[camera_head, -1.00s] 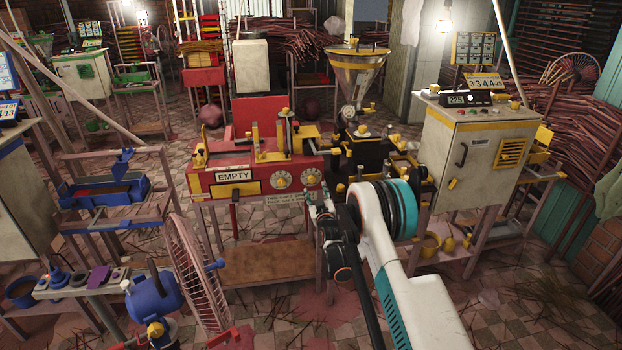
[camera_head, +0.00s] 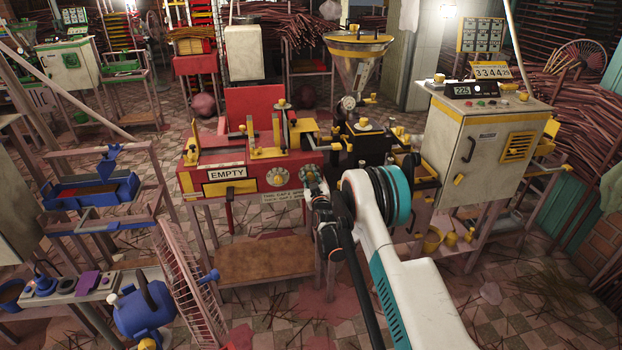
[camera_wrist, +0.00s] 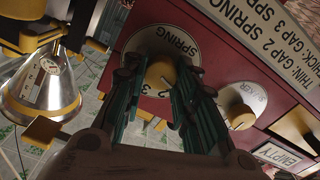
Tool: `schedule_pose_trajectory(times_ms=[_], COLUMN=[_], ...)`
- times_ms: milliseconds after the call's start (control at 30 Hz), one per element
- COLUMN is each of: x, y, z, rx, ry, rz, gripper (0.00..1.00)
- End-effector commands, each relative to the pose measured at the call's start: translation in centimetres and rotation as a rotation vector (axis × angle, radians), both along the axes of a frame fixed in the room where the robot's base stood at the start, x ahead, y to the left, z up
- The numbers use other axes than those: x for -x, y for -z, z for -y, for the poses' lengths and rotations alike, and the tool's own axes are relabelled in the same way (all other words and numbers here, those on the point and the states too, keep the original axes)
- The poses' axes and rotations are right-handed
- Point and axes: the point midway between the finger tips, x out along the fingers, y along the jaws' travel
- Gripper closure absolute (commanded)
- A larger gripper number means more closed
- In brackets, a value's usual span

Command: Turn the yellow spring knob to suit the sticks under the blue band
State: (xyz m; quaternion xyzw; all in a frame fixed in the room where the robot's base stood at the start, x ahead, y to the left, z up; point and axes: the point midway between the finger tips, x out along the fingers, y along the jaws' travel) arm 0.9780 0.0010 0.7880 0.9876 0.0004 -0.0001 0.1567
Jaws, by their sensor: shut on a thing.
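In the wrist view the spring dial is a white disc marked SPRING with numbers, on a red panel. The yellow spring knob (camera_wrist: 161,76) is at its middle. My gripper (camera_wrist: 160,84) has its green-padded fingers on either side of the knob and is shut on it; the fingers hide part of the scale. In the head view my gripper (camera_head: 314,186) is at the right-hand dial on the front of the red machine (camera_head: 232,150). A sign (camera_wrist: 275,42) beside the dial reads THIN, GAP 2 and GAP 3, partly cut off. I cannot make out sticks under a blue band.
A second dial with a yellow knob (camera_wrist: 239,117) is close beside my fingers. An EMPTY plate (camera_head: 229,174) is on the machine's front. A metal hopper (camera_head: 357,61) and a grey cabinet (camera_head: 479,152) stand to the right.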

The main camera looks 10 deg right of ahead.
Motion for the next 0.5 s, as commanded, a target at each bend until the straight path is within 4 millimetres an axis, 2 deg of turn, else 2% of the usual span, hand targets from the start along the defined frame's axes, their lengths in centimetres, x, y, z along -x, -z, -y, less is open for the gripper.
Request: schedule_pose_trajectory(times_ms=[333, 500], x=[0.01, 0.01], y=[-0.01, -0.02], z=[-0.01, 0.02], rx=[-0.019, -0.083], ry=[0.000, 0.000], rz=[0.000, 0.000], gripper=[0.97, 0.97])
